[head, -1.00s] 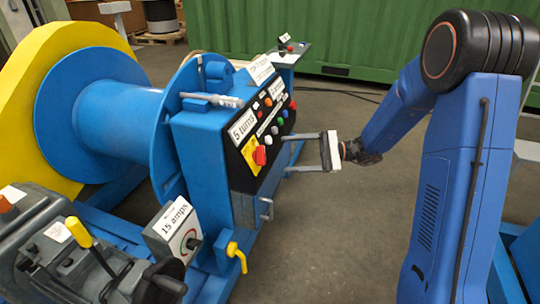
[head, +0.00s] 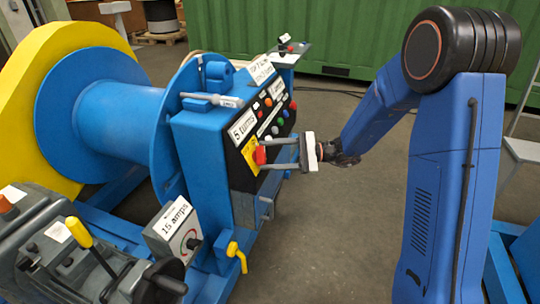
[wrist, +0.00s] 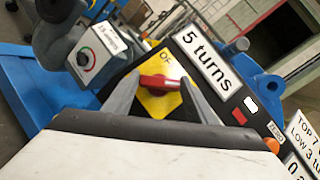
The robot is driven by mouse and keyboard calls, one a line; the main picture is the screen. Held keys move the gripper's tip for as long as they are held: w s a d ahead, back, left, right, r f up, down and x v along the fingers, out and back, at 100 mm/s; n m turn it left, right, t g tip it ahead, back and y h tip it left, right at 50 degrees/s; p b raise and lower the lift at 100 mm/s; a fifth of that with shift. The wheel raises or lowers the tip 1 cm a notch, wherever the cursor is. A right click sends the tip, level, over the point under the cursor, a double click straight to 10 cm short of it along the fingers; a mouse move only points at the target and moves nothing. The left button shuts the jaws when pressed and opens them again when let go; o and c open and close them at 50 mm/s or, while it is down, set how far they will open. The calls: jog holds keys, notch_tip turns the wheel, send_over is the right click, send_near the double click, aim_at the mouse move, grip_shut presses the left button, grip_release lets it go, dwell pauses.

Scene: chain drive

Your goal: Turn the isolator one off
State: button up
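The red rotary handle of the isolator (wrist: 158,82) sits on a yellow plate (wrist: 158,105) with partly hidden "OF" lettering. It lies crosswise in the wrist view. In the head view the red handle (head: 260,155) is on the sloped black panel, below the "5 turns" label. My gripper (wrist: 160,84) is open, its two grey fingers spread on either side of the handle, with the tips close to its ends. I cannot tell whether they touch it. The gripper (head: 262,154) also shows in the head view, reaching the panel from the right.
Coloured buttons (head: 274,130) line the panel beside the handle. A "15 amps" dial box (head: 175,230) and a yellow tap handle (head: 237,257) stand nearer. A blue drum (head: 115,115) is at left. The floor (head: 335,220) right of the panel is clear.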

jog(key=c, duration=0.5)
jog(key=shift+o, duration=0.2)
jog(key=shift+n, duration=0.3)
jog(key=n+g+h, duration=0.1)
jog(key=n, duration=0.1)
jog(key=n+g+h, duration=0.1)
jog(key=n, duration=0.1)
jog(key=shift+w+r+n, duration=0.15)
jog(key=shift+r+n, duration=0.05)
jog(key=shift+n, duration=0.2)
jog(key=n+g+h, duration=0.1)
jog(key=n+h, duration=0.1)
jog(key=n, duration=0.1)
jog(key=shift+a+r+n, duration=0.1)
jog(key=shift+r+n, duration=0.05)
jog(key=shift+n, duration=0.25)
jog(key=n+h, duration=0.1)
jog(key=n, duration=0.1)
jog(key=n+h, duration=0.2)
jog(key=shift+a+r+n+h, duration=0.1)
jog(key=shift+r+n+h, duration=0.1)
jog(key=shift+n+h, duration=0.1)
jog(key=shift+r+n+t+h, duration=0.1)
jog(key=shift+n+t+h, duration=0.85)
jog(key=shift+n, duration=0.75)
